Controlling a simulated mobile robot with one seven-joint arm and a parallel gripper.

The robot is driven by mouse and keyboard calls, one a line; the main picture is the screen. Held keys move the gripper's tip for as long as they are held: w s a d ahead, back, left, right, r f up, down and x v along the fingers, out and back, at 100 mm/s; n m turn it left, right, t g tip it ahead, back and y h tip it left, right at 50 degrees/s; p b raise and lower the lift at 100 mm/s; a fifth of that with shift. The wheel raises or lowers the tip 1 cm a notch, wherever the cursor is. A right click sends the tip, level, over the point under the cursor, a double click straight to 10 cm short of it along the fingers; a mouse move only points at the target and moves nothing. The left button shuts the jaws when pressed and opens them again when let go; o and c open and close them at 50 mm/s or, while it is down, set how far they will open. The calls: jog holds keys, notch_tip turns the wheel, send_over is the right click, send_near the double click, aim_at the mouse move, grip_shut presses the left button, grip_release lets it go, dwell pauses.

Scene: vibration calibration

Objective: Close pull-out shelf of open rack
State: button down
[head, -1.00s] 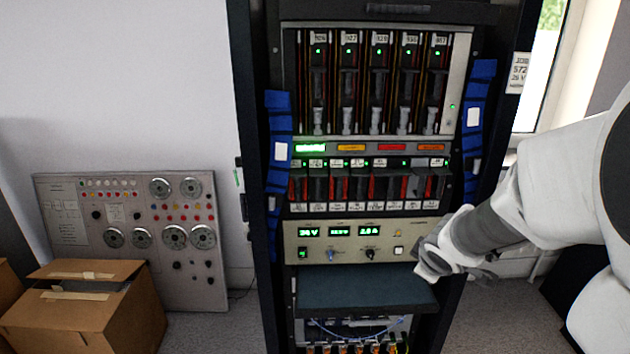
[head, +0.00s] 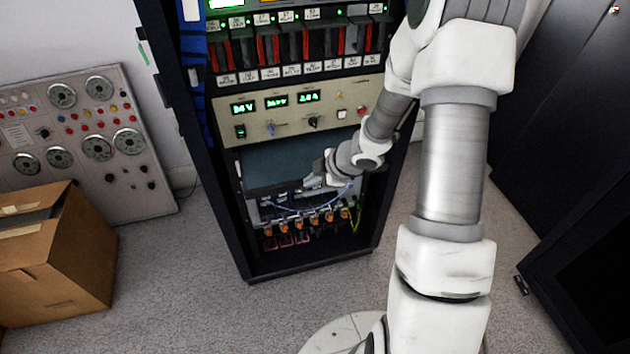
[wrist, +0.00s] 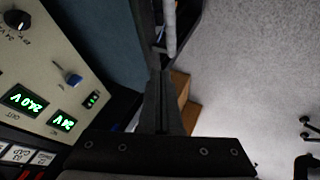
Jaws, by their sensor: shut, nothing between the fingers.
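The open rack (head: 247,262) is a tall black cabinet filled with instrument panels. Its pull-out shelf (head: 270,165) is a flat dark blue-grey board below the beige panel with green displays. The shelf also shows in the wrist view (wrist: 105,35), with its front edge running down toward the fingers. My gripper (head: 312,183) is at the front edge of the shelf, toward its right side. In the wrist view my gripper's fingers (wrist: 160,85) are together and hold nothing. I cannot tell whether they touch the shelf. My arm hides the shelf's right part.
Below the shelf are cables and orange connectors (head: 300,225). The beige panel (head: 300,110) with knobs lies just above it. A cardboard box (head: 55,260) and a grey gauge panel (head: 90,140) stand at the left. A dark cabinet (head: 560,130) is at the right.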

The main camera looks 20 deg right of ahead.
aim_at(301, 186)
jog(key=b+x, duration=0.1)
jog(key=x, duration=0.4)
jog(key=shift+w+f+b, duration=0.1)
jog(key=shift+f+b, duration=0.05)
jog(key=shift+b, duration=0.2)
jog(key=shift+w, duration=0.15)
